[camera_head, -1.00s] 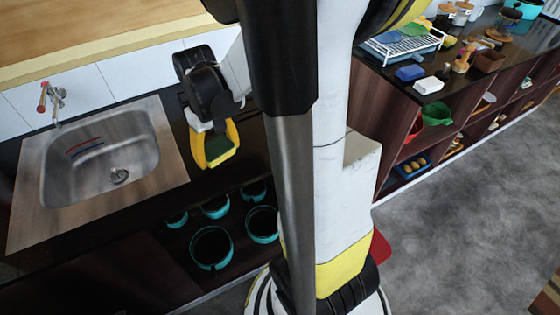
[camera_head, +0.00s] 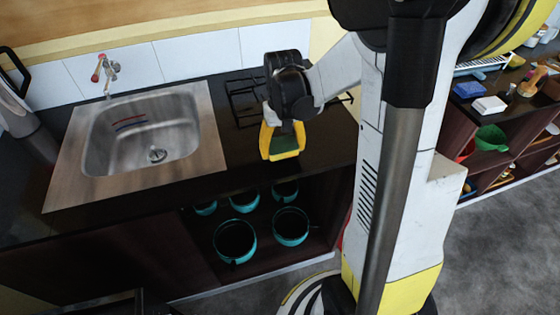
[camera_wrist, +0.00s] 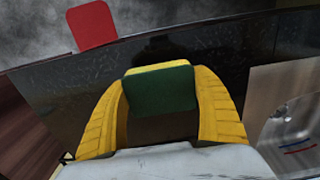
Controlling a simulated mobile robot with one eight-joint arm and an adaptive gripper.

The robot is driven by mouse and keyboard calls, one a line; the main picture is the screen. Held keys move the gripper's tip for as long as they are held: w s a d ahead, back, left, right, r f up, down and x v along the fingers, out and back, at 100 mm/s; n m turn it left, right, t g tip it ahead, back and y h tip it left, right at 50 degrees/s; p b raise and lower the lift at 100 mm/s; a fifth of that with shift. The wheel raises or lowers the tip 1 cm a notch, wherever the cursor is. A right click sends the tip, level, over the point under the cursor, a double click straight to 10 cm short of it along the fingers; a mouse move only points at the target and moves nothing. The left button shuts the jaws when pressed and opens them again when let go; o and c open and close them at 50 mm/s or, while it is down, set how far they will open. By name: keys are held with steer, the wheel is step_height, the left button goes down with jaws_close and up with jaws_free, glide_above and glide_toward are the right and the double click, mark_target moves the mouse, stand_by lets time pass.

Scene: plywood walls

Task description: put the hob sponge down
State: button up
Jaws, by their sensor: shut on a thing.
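The hob sponge (camera_head: 285,145) is a small block, green on one face and yellow on the other. My gripper (camera_head: 281,152) is shut on it, with a yellow finger on each side. In the wrist view the sponge (camera_wrist: 160,90) sits between the two yellow fingers of my gripper (camera_wrist: 162,100). In the head view the gripper is over the dark counter (camera_head: 235,165), right of the sink and in front of the hob grate. I cannot tell whether the sponge touches the counter.
A steel sink (camera_head: 150,140) with a tap (camera_head: 106,72) lies to the left. The black hob grate (camera_head: 245,97) is behind my gripper. Several teal pots (camera_head: 235,240) stand on the shelf below. Bare counter lies between sink and gripper. A red thing (camera_wrist: 92,25) shows beyond the counter edge.

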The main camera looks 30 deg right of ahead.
mark_target(280, 162)
steer(key=shift+w+a+f, duration=0.2)
steer(key=shift+w+f, duration=0.05)
steer(key=shift+w, duration=0.05)
steer(key=shift+f, duration=0.2)
steer(key=shift+f+b, duration=0.95)
steer(key=shift+f, duration=0.8)
steer(key=shift+f, duration=0.15)
steer(key=o, duration=1.4)
